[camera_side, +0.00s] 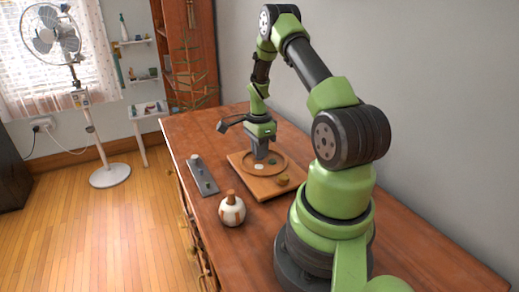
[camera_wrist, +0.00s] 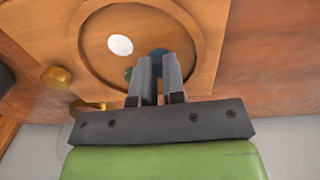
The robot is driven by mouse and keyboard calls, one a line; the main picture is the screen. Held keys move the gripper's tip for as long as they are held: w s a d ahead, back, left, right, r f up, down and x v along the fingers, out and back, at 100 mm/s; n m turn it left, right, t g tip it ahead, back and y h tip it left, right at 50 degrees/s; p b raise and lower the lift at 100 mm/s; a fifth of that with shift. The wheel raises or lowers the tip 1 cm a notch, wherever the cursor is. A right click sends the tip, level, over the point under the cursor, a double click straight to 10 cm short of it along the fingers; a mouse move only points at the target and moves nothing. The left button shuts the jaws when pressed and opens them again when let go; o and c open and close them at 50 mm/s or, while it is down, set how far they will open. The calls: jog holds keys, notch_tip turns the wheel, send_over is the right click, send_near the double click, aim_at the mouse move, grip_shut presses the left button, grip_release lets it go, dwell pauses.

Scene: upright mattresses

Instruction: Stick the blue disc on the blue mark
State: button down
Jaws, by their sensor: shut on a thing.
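My gripper (camera_side: 261,157) points straight down over the round recess of a wooden board (camera_side: 243,172), its fingers close together. In the wrist view my gripper (camera_wrist: 160,62) has a dark blue round thing, apparently the blue disc (camera_wrist: 157,52), at its fingertips, partly hidden by them. I cannot tell whether it touches the recess floor. A white round spot (camera_wrist: 120,45) and a green one (camera_wrist: 128,74) lie beside the fingers in the recess. No separate blue mark can be made out; the fingers may hide it.
A brass knob (camera_side: 283,180) stands on the board's near corner. A dark grey strip with small pieces (camera_side: 202,177) lies left of the board. A white and brown round bottle (camera_side: 232,210) stands in front. The wooden table (camera_side: 262,225) is otherwise mostly clear near the board.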

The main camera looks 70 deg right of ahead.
jog(key=shift+f, duration=0.45)
dwell(0.3)
jog(key=c, duration=1.5)
grip_release()
jog(key=shift+c, duration=0.2)
jog(key=shift+r, duration=0.15)
jog(key=shift+r, duration=1.4)
jog(key=o, duration=0.6)
